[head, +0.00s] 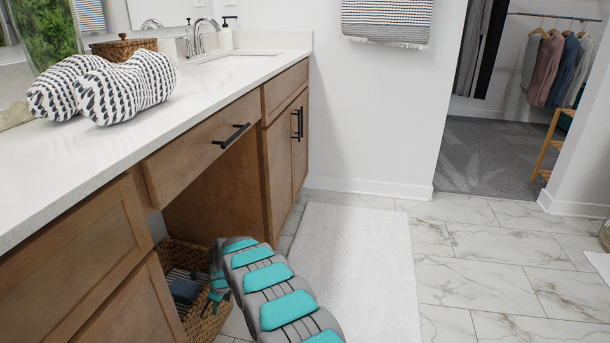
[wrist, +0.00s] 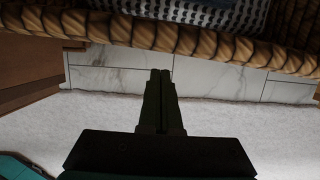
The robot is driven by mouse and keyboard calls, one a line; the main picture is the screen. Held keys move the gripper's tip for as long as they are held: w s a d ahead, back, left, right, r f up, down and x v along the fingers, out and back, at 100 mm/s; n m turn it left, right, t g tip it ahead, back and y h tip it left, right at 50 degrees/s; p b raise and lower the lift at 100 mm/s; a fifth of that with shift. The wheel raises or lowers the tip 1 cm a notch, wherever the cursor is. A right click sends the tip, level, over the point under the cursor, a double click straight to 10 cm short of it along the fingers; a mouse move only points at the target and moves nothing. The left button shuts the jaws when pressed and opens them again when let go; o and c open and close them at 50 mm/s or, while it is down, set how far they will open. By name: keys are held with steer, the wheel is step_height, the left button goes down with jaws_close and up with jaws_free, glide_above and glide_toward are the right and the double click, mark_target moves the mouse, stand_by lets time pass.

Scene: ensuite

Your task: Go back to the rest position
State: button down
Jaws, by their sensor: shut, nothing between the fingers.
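My gripper (wrist: 160,75) shows in the wrist view with its two dark fingers together and nothing between them. It points toward the rim of a wicker basket (wrist: 190,38), apart from it as far as I can tell, with marble tile and a white rug behind. In the head view my grey and teal arm reaches down beside the wicker basket (head: 205,325) in the open space under the counter.
The vanity's wooden drawer (head: 205,145) and white countertop (head: 110,155) lie close above the basket. Patterned pillows (head: 125,88) rest on the counter. A white rug (head: 360,255) and open tile floor lie to the right, with a closet doorway beyond.

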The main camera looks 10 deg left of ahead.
steer(key=d+r+n, duration=0.4)
steer(key=d+r, duration=0.8)
steer(key=r, duration=0.3)
steer(key=s+d+r+n+h, duration=0.1)
steer(key=s+d+r+n, duration=0.25)
steer(key=d+r, duration=0.45)
steer(key=s+d+r+n, duration=0.2)
steer(key=s+d+r, duration=0.35)
steer(key=d, duration=0.45)
steer(key=s+d+r+n+g+h+p, duration=0.1)
steer(key=s+d+r+n, duration=0.25)
steer(key=s+d, duration=0.4)
steer(key=s+d+r+n+h, duration=0.1)
steer(key=s+d+r+n, duration=0.1)
steer(key=s+d+r, duration=0.4)
steer(key=s+d+n, duration=0.1)
steer(key=s+d, duration=0.2)
steer(key=s, duration=0.3)
steer(key=s+d+f+n, duration=0.1)
steer(key=s+d, duration=0.2)
steer(key=s, duration=0.3)
steer(key=s+d+f+n+g, duration=0.1)
steer(key=s+d+n, duration=0.1)
steer(key=s, duration=0.5)
steer(key=shift+d+f+p, duration=0.15)
steer(key=shift+d+p, duration=0.25)
